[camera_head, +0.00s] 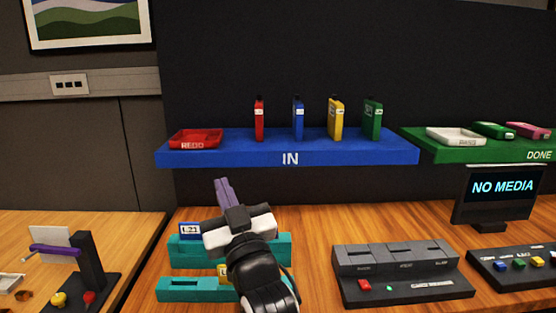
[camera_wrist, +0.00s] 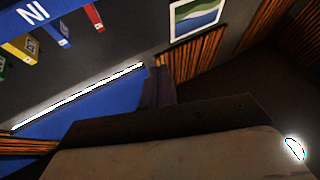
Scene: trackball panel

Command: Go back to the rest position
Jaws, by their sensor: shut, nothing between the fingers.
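My gripper (camera_head: 223,191) is shut and empty. In the head view its purple fingers point up and away, below the left part of the blue IN shelf (camera_head: 345,153) and above the wooden desk (camera_head: 330,222). My wrist and arm cover part of the teal stands (camera_head: 187,250) on the desk. In the wrist view the gripper's closed fingers (camera_wrist: 160,88) show at the middle, with the blue shelf at the left, seen tilted.
The shelf holds a red REDO tray (camera_head: 196,139) and red (camera_head: 259,120), blue (camera_head: 298,120), yellow (camera_head: 336,120) and green (camera_head: 372,120) cartridges. A green DONE shelf (camera_head: 480,153), a NO MEDIA screen (camera_head: 500,190) and a grey slotted unit (camera_head: 400,262) stand right. A lever device (camera_head: 88,265) stands left.

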